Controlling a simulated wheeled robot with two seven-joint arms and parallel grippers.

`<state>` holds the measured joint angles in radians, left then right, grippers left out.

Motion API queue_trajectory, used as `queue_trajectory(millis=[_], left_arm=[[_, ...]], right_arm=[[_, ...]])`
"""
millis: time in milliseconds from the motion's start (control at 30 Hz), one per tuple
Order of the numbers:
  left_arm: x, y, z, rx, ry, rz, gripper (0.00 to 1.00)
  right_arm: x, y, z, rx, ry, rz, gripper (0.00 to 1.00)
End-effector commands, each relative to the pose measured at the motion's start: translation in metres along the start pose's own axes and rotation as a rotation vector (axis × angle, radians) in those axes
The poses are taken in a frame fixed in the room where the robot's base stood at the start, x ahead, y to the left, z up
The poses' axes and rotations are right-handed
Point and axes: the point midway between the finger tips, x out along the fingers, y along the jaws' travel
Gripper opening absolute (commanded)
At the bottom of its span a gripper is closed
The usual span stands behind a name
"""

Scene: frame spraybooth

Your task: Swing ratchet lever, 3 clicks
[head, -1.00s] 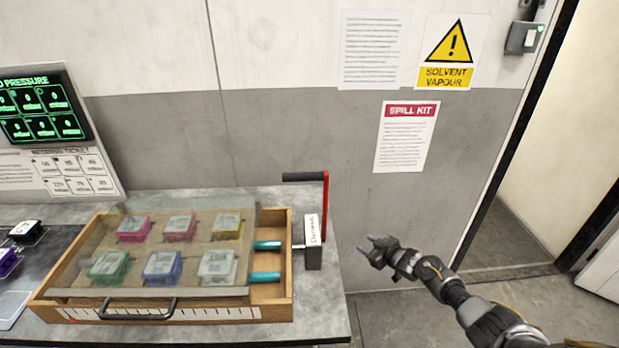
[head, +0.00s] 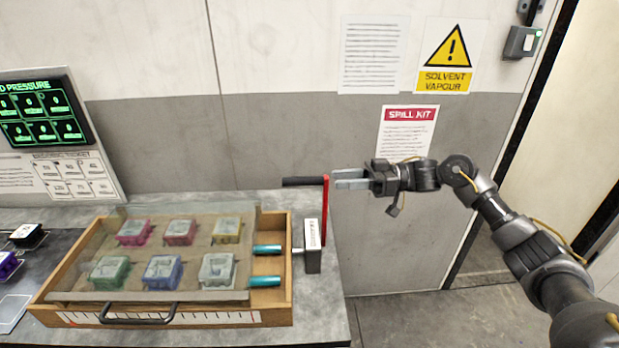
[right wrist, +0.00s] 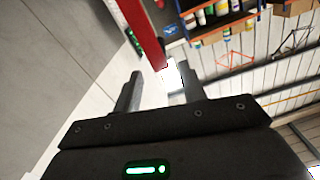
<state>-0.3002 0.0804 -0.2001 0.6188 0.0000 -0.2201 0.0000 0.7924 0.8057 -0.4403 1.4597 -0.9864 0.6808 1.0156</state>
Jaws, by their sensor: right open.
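The ratchet lever (head: 325,209) is a red upright bar with a black handle (head: 304,181) pointing left from its top. It rises from a grey block (head: 312,246) with a white label at the right end of the wooden box. My right gripper (head: 336,179) is open and empty, its fingers pointing left at the top of the lever in the head view. In the right wrist view the red bar (right wrist: 146,32) lies ahead of the open fingers (right wrist: 162,88). Whether they touch it I cannot tell. My left gripper is out of view.
The wooden box (head: 180,315) holds several coloured blocks under a clear cover, with two teal cylinders (head: 266,265) at its right. A pressure display (head: 40,110) stands at the left. The wall is behind the lever; open floor lies right of the bench.

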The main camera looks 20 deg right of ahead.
Motion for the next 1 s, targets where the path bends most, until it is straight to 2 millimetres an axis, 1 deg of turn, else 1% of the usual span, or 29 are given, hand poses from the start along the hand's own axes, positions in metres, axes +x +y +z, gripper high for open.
queue_trajectory(millis=[33,200,300,433,600,867,1000], left_arm=[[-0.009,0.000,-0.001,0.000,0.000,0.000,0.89],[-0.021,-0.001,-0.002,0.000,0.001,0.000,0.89],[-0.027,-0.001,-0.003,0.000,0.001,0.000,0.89],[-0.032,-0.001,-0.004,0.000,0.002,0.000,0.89],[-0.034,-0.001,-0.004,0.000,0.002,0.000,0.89],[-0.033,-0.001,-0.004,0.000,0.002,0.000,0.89],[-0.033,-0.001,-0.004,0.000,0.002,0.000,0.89]], right_arm=[[0.011,-0.002,-0.004,0.001,0.002,-0.005,0.41],[0.043,-0.002,-0.004,0.001,0.002,-0.003,0.41],[0.059,-0.001,-0.003,0.000,0.001,-0.001,0.41],[0.074,0.000,-0.002,0.000,0.002,0.001,0.41],[0.082,0.000,0.000,0.000,0.000,0.002,0.41],[0.083,0.000,0.000,-0.001,0.000,0.002,0.41],[0.083,0.000,0.000,-0.001,0.000,0.002,0.23]])
